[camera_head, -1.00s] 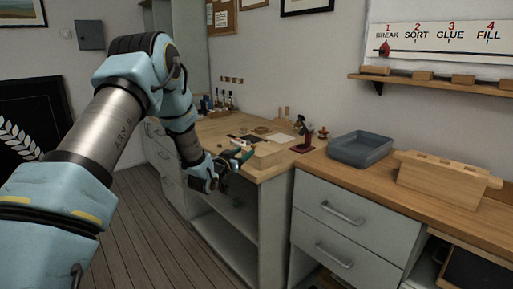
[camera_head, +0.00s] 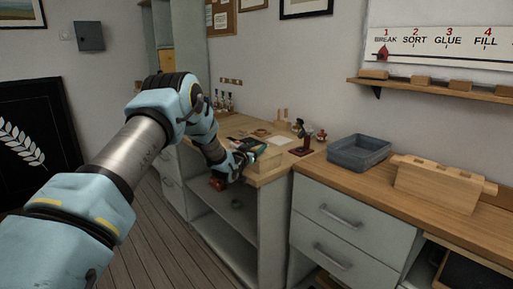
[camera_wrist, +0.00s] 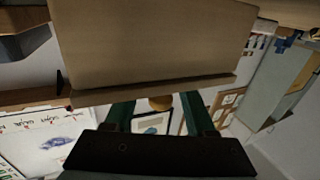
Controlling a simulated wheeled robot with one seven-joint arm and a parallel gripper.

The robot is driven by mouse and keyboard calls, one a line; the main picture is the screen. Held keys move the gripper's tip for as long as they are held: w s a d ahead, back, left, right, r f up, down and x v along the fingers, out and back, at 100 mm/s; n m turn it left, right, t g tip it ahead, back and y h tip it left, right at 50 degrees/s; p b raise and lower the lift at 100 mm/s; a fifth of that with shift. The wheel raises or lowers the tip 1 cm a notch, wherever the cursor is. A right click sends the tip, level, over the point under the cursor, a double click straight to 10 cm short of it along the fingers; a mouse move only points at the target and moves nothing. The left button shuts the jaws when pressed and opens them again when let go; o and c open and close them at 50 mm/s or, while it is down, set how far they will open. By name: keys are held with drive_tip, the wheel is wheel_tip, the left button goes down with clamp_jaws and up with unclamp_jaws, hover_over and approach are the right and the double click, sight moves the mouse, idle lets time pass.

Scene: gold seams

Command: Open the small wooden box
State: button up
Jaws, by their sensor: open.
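The small wooden box (camera_head: 270,160) stands near the front edge of the wooden bench, at the left of the head view. In the wrist view the box (camera_wrist: 150,45) fills the top of the picture, with its rim or lid edge running across below. A small round knob (camera_wrist: 160,103) shows at that edge. My gripper (camera_head: 247,154) is at the box's left side in the head view. In the wrist view its two green fingers are apart, one on each side of the knob. I cannot tell whether they touch it. The box looks closed.
A grey tray (camera_head: 358,153) and a slotted wooden block (camera_head: 440,180) sit on the counter to the right. A dark red stand (camera_head: 303,147) and small bottles (camera_head: 222,102) are on the bench behind the box. Open shelving lies below my gripper.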

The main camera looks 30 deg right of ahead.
clamp_jaws()
idle(0.3)
idle(1.1)
